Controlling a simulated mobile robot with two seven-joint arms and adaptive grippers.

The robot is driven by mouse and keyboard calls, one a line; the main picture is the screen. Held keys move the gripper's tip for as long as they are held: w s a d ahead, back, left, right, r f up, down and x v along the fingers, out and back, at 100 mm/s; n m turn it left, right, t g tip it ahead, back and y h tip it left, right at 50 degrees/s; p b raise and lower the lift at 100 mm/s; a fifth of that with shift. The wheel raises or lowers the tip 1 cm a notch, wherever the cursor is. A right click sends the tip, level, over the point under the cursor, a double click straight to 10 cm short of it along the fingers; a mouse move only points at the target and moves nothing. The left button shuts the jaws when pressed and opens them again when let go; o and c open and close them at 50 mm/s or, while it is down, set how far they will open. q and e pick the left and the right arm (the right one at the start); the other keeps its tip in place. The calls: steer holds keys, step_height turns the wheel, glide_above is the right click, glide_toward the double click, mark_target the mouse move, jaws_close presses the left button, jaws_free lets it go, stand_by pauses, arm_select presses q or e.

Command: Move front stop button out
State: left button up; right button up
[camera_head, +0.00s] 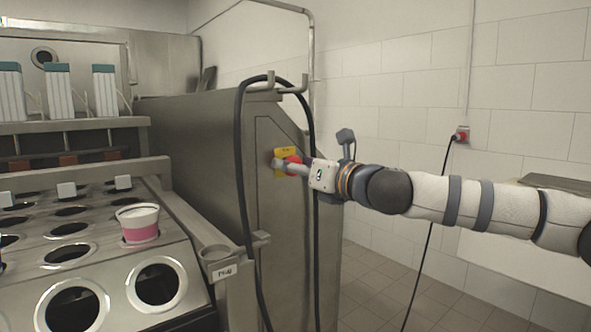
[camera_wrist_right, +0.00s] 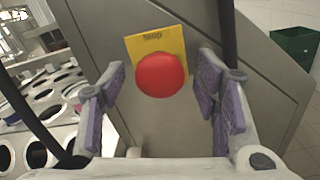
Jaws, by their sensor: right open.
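The front stop button is a red mushroom head (camera_head: 293,165) on a yellow plate (camera_head: 284,153), fixed to the steel side panel of the machine. In the right wrist view the red button (camera_wrist_right: 161,75) sits in front of the yellow plate (camera_wrist_right: 156,45). My right gripper (camera_head: 288,168) reaches it from the right in the head view and partly covers it. In the right wrist view the gripper (camera_wrist_right: 163,92) is open, with one purple-padded finger on each side of the button and a gap on both sides. My left gripper is not in view.
A black hose (camera_head: 239,150) loops over the panel and hangs beside the button. The cup filler's plate (camera_head: 100,262) with round holes and a pink-and-white cup (camera_head: 138,222) lies left. A green bin (camera_wrist_right: 294,46) stands at the upper right of the wrist view. Open floor (camera_head: 385,285) lies right of the machine.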

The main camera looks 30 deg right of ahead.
jaws_close()
steer(key=shift+s, duration=0.5)
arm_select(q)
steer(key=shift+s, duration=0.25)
arm_select(e)
jaws_free()
steer(key=shift+s, duration=0.1)
steer(key=shift+s, duration=0.1)
steer(key=s+d, duration=0.1)
steer(key=s, duration=1)
steer(key=shift+s, duration=0.4)
